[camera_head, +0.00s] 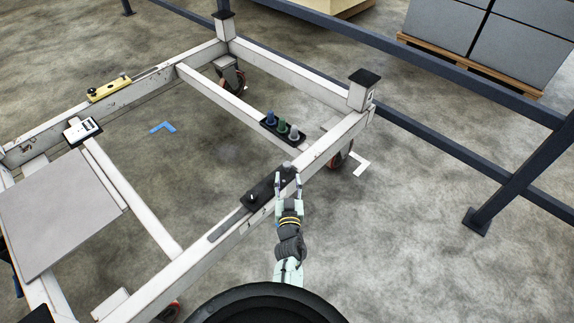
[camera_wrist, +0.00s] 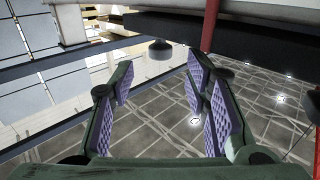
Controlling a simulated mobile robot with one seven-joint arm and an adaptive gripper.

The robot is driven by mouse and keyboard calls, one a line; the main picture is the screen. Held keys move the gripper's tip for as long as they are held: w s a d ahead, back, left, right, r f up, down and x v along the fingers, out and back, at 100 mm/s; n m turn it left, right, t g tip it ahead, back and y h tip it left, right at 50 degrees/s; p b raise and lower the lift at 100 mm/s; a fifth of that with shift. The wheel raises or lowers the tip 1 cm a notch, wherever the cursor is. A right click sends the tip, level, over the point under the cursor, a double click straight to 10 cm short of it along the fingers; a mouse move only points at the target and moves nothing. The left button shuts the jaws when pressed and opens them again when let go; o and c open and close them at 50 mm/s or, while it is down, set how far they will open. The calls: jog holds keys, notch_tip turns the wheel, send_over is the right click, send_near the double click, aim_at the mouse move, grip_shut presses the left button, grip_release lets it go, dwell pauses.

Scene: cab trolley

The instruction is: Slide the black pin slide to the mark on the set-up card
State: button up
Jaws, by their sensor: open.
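A black slide unit (camera_head: 262,196) lies along the top of the trolley's near right rail, with a small light pin or mark on its left part. A grey knob (camera_head: 287,166) stands at its right end. My gripper (camera_head: 288,179) is open beside the knob, with its fingers pointing at it. In the wrist view a dark round knob (camera_wrist: 160,49) shows beyond and between the open fingertips (camera_wrist: 159,75), apparently not gripped. I cannot read a set-up card or its mark; a small pale patch (camera_head: 250,222) shows on the rail's side below the slide.
A black holder with blue, green and grey knobs (camera_head: 282,127) sits on the crossbar behind. A yellow fixture (camera_head: 109,88) and a white device (camera_head: 82,130) are on the left frame. A capped corner post (camera_head: 363,90) rises right of the slide. Open floor (camera_head: 400,240) lies to the right.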

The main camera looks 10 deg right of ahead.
aim_at(287, 168)
jog(key=w, duration=0.2)
jog(key=w+b, duration=0.1)
jog(key=w, duration=0.1)
jog(key=w+d, duration=0.1)
jog(key=w, duration=0.2)
jog(key=shift+w+d, duration=0.1)
jog(key=shift+c, duration=0.4)
grip_shut()
dwell(0.3)
